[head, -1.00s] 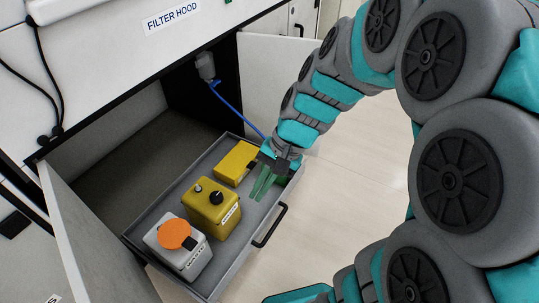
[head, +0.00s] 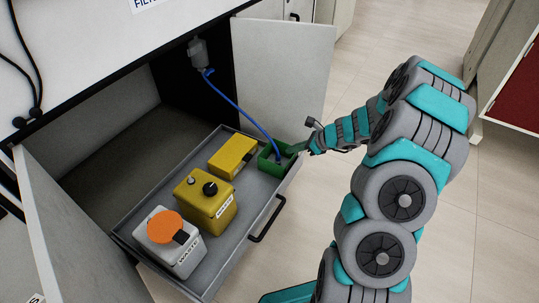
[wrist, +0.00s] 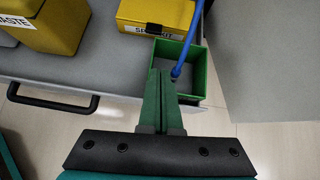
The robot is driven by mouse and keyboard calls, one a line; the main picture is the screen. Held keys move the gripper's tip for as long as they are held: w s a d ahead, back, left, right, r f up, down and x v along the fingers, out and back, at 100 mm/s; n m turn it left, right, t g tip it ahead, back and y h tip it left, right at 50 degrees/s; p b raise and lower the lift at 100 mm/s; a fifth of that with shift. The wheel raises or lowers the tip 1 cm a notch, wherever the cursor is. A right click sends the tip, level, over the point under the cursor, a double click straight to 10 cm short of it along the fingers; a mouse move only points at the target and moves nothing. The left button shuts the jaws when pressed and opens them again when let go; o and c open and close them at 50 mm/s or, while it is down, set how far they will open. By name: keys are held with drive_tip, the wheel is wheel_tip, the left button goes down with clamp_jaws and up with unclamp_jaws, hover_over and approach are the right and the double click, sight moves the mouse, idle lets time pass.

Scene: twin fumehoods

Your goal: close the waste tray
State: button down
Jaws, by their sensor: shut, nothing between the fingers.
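The waste tray (head: 233,241) is a grey drawer pulled out of the cabinet under the hood. Its black bar handle (head: 267,220) is on the front face, and it also shows at the left in the wrist view (wrist: 52,103). My gripper (head: 301,148) is at the tray's right end, beside the green box (head: 277,169). In the wrist view my gripper (wrist: 160,72) has its green fingers together and empty, overlapping the near edge of the green box (wrist: 195,90). I cannot tell whether they touch it. The handle is away to the left of the fingers.
A white waste can (head: 170,245) with an orange lid, a yellow can (head: 205,203) and a yellow box (head: 233,155) stand in the tray. A blue hose (head: 240,112) runs into the green box. Open cabinet doors flank the tray at left (head: 75,235) and right (head: 285,80). Floor in front is clear.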

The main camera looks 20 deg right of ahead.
drive_tip(key=d+f+m, duration=0.1)
drive_tip(key=d+f, duration=0.1)
drive_tip(key=b, duration=0.2)
approach(263, 154)
drive_tip(key=f, duration=0.3)
drive_tip(key=shift+s+a+f, duration=0.2)
drive_tip(key=shift+a+f, duration=0.05)
drive_tip(key=shift+f, duration=0.1)
drive_tip(key=shift+w+a, duration=1.55)
drive_tip(key=shift+w, duration=0.05)
